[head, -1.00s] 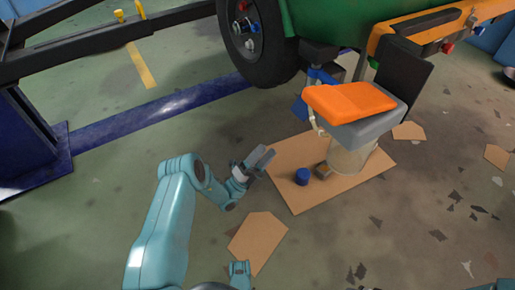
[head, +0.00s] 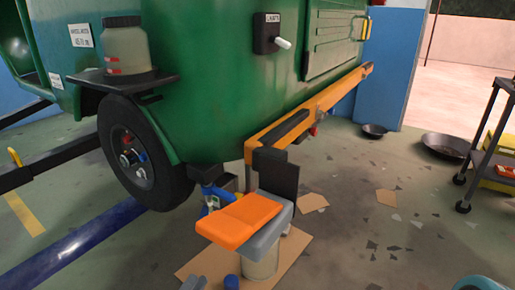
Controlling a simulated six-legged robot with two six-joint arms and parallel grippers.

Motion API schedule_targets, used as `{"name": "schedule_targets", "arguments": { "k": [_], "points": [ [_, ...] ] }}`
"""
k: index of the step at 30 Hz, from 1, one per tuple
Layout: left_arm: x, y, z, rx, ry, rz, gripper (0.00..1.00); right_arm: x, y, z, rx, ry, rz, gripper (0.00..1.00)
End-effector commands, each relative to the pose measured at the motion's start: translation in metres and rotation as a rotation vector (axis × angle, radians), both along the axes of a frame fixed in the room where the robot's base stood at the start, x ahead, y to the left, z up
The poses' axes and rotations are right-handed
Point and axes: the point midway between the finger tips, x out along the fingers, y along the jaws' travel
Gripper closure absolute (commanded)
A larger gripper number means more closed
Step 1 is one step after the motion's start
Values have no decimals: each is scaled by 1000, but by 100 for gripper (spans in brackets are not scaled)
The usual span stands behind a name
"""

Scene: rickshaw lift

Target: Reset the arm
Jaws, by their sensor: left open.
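Only the tip of my left gripper (head: 193,284) shows, grey, at the bottom edge of the head view. It is open, and I see nothing between its fingers. It is left of a blue cap-like object (head: 231,282) on the cardboard sheet (head: 290,252). The rest of the left arm is below the picture.
An orange pad on a grey block (head: 240,220) tops a pale cylinder (head: 262,265) beside the green rickshaw (head: 220,90). Its black wheel (head: 145,150) stands left. A dark cart (head: 487,150) is at right. Pans (head: 445,146) lie on the floor. Right-centre floor has scattered flakes.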

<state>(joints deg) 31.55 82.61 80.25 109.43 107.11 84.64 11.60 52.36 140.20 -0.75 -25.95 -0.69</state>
Motion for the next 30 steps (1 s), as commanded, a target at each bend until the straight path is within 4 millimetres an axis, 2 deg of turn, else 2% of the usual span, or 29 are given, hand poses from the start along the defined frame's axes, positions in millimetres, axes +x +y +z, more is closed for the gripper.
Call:
{"name": "schedule_targets", "arguments": {
  "k": [1, 2, 4, 6, 8, 9, 10, 12, 14, 15, 17, 18, 22, 24, 26, 27, 30],
  "points": [
    [-5, -28, 32, 100, 37, -68, 48, -2, 1, 38, 1, 7, 4, 57],
    [-11, -48, 38, 177, 57, -117, 48, -3, 1, 52, 3, 11, 5, 57],
    [-37, -94, 53, 388, 75, -255, 48, -8, 3, 86, 6, 26, 11, 57],
    [-76, -131, 62, 612, 43, -405, 48, -13, 5, 116, 9, 41, 16, 57],
    [-114, -153, 70, 802, -28, -534, 48, -17, 7, 142, 12, 53, 22, 57],
    [-141, -162, 76, 925, -98, -623, 48, -20, 8, 159, 13, 61, 25, 57],
    [-161, -166, 81, 1015, -160, -687, 48, -22, 9, 172, 15, 67, 27, 57],
    [-206, -166, 94, 1211, -344, -831, 48, -27, 11, 202, 17, 82, 33, 57],
    [-239, -159, 107, 1363, -542, -943, 48, -31, 12, 227, 20, 94, 38, 57],
    [-257, -151, 118, 1454, -694, -1010, 48, -34, 13, 244, 21, 102, 42, 57],
    [-278, -136, 135, 1570, -946, -1094, 48, -37, 15, 270, 23, 115, 46, 57],
    [-287, -126, 149, 1636, -1131, -1136, 48, -40, 16, 287, 26, 122, 49, 57],
    [-295, -102, 195, 1757, -1752, -1177, 48, -48, 18, 336, 30, 146, 59, 57],
    [-291, -97, 219, 1775, -2049, -1142, 48, -51, 19, 355, 32, 157, 63, 57],
    [-287, -97, 236, 1773, -2260, -1097, 48, -54, 20, 367, 33, 164, 66, 57],
    [-284, -98, 245, -1767, 2368, 1063, 48, -55, 20, 372, 33, 168, 68, 57],
    [-279, -101, 259, -1634, 2375, 925, 48, -57, 21, 379, 34, 174, 70, 57]
  ]
}}
